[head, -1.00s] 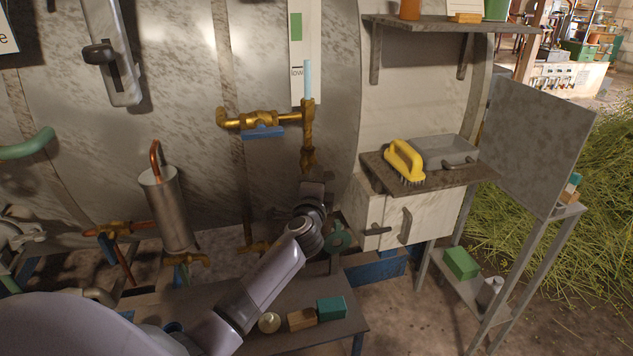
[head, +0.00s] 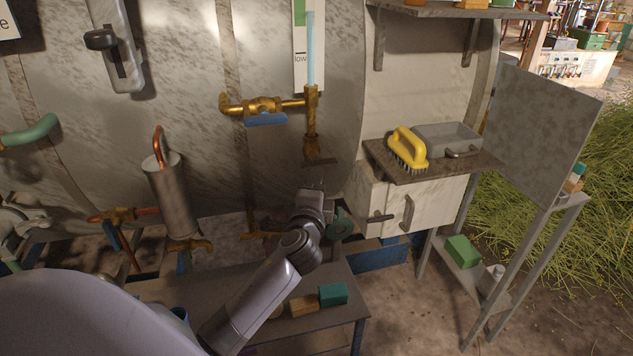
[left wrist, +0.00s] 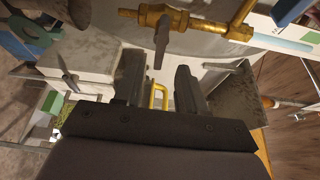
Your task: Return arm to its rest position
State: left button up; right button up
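My left arm (head: 255,300) reaches in from the lower left, over the low bench. Its gripper (head: 312,190) is in front of the still, below the brass sight-glass fitting (head: 311,125) and apart from it. In the left wrist view the two dark fingers (left wrist: 158,82) stand apart with nothing held between them. The brush's yellow handle (left wrist: 158,97) shows beyond the gap. My right gripper is in neither view.
A brass valve with a blue lever (head: 265,119) is on the still. A yellow brush (head: 408,148) and grey box (head: 447,139) stand on a shelf at right. The bench (head: 225,290) holds a wooden block (head: 304,306) and green block (head: 333,294). A metal cylinder (head: 172,205) is at left.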

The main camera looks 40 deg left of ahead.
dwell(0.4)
pick_arm(q)
jog(key=s+d+f+n+g+h, duration=0.2)
jog(key=s+d+f+n+h, duration=0.3)
jog(key=s+d+f, duration=0.3)
jog(key=s+d+f+n+g+h, duration=0.3)
jog(key=s+d+f+n+h, duration=0.2)
jog(key=s+f, duration=0.8)
jog(key=s+d, duration=0.2)
jog(key=s, duration=0.4)
jog(key=shift+d+f+n, duration=0.3)
jog(key=shift+d+f, duration=0.1)
jog(key=shift+s, duration=0.1)
